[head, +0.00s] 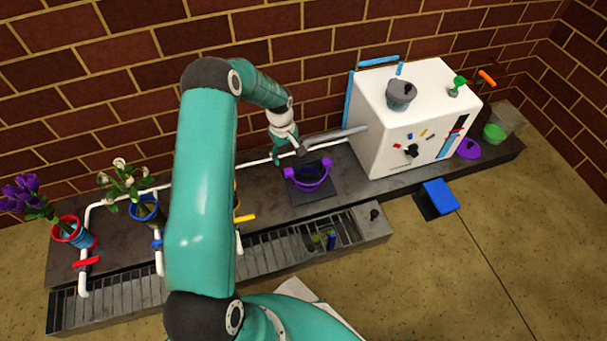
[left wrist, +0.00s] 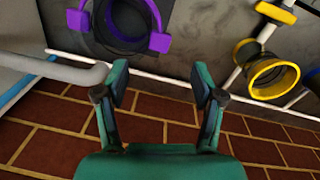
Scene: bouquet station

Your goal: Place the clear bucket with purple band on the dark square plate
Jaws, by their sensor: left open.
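The clear bucket with the purple band (head: 308,184) stands on the dark square plate (head: 325,197) in the middle of the counter. In the left wrist view the bucket's purple band (left wrist: 159,42) and dark opening show at the top, with part of the plate around them. My left gripper (head: 294,147) is just behind the bucket, toward the wall. In the left wrist view its two fingers (left wrist: 160,82) are spread, with nothing between them, apart from the bucket. My right gripper is not in view.
A white machine (head: 408,120) stands right of the bucket, with a spout pipe (head: 338,135) reaching toward it. A white pipe runs along the wall. Red-banded (head: 74,232) and blue-banded (head: 147,210) flower buckets stand left. A yellow-rimmed bucket (left wrist: 272,78) shows in the wrist view.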

